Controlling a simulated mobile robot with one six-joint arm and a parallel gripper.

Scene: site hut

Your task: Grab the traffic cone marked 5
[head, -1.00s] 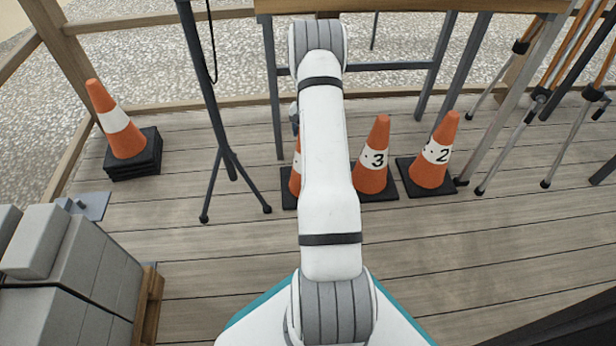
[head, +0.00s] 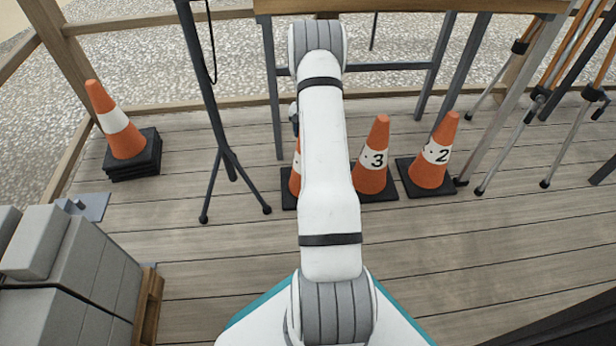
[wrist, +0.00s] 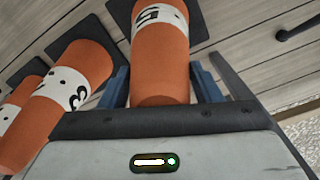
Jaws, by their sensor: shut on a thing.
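The traffic cone marked 5 (wrist: 162,60) is orange with a white band and a black base. Its number appears upside down in the wrist view. My gripper (wrist: 162,88) has one blue finger on each side of this cone near its tip and is shut on it. In the head view, an orange cone (head: 295,182) shows only as a sliver beside my arm; its number is hidden. The cone's base appears to be on the deck.
The cone marked 3 (head: 371,168) stands close on the right, with the cone marked 2 (head: 435,158) beyond it. Another cone (head: 118,125) stands far left on stacked black bases. A dark stand (head: 224,150) is left of my arm, tripods (head: 533,100) at right.

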